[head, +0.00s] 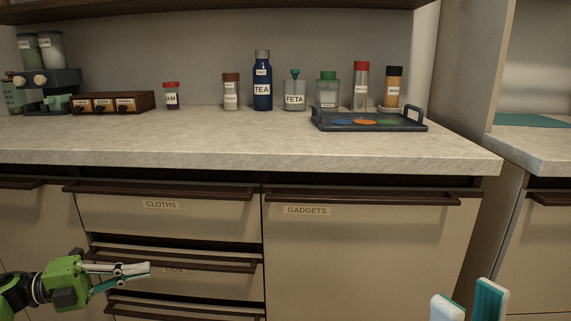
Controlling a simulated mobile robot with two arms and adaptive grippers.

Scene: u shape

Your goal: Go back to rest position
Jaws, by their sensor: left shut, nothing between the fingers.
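My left gripper (148,269) comes in from the lower left on a green arm. Its fingers are shut with nothing between them. It is in front of the drawer labelled lids (215,283), partly covering it; I cannot tell whether it touches the drawer. My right gripper (467,303) shows only as two fingertips at the bottom edge, right of centre. The tips are spread apart with no object visible between them. The rest of it is out of the frame.
The counter (240,148) holds a tray (420,127) with coasters, a blue tea bottle (262,88), several jars and a small drawer box (145,101). Drawers labelled cloths (215,212) and gadgets (360,230) look closed. A gap separates the right counter (535,148).

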